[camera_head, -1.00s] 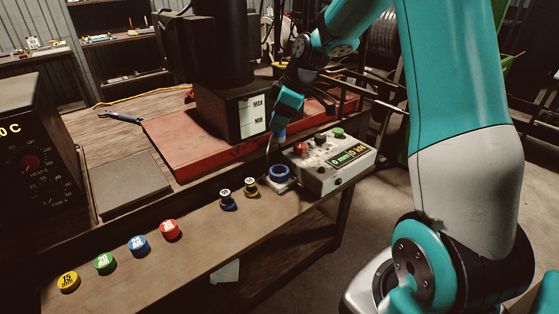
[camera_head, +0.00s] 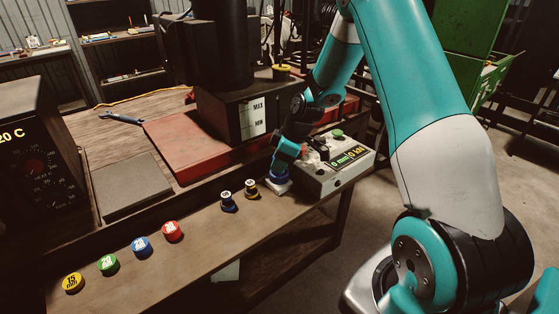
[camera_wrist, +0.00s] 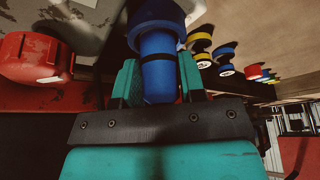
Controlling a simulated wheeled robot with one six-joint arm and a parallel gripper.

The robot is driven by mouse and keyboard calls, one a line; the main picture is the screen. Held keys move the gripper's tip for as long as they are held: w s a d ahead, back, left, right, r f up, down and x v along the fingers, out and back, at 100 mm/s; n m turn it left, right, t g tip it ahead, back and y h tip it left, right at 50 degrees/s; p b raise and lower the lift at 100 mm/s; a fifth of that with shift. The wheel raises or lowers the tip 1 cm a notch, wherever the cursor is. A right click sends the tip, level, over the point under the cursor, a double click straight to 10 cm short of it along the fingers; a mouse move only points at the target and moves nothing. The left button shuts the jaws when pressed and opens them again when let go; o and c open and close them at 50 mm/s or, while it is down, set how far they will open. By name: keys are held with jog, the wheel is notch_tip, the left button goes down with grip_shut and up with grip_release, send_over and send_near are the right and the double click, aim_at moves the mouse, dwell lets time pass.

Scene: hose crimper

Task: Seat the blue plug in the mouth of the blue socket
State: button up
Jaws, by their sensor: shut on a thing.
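My gripper (camera_wrist: 158,82) is shut on the blue plug (camera_wrist: 159,75), a stepped blue cylinder held between its teal fingers. In the wrist view the plug's far end meets the wide blue ring of the blue socket (camera_wrist: 157,12). The overlap hides how deep the plug goes in. In the head view my gripper (camera_head: 281,165) is right over the blue socket (camera_head: 278,180), which sits on a small pale base beside the control box. My fingers hide most of the plug and the socket's mouth there.
The grey control box (camera_head: 335,170) with a display and buttons stands close to the right of the socket. Two small dark plugs, blue-banded (camera_head: 228,202) and yellow-banded (camera_head: 250,188), stand to the left. Several coloured caps line the bench front. The black press (camera_head: 235,120) rises behind.

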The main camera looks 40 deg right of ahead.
jog(key=shift+f, duration=0.15)
jog(key=o, duration=1)
jog(key=shift+d+r, duration=0.1)
jog(key=shift+r, duration=0.35)
jog(key=a+b+v, duration=0.1)
jog(key=b+v, duration=0.1)
jog(key=v, duration=0.9)
jog(key=s+a+r+m+g, duration=0.1)
jog(key=s+a+r, duration=0.3)
jog(key=s+a, duration=0.55)
jog(key=s+a+r+g, duration=0.1)
jog(key=s+a+r, duration=0.4)
jog(key=a, duration=0.8)
jog(key=shift+m+g+y, duration=0.5)
jog(key=shift+m, duration=0.2)
jog(key=s+a, duration=0.1)
jog(key=s, duration=0.2)
jog(key=s+a, duration=0.1)
jog(key=s, duration=0.3)
jog(key=s+a+f, duration=0.1)
jog(key=s, duration=0.3)
jog(key=shift+a, duration=0.4)
jog(key=shift+w+r, duration=0.1)
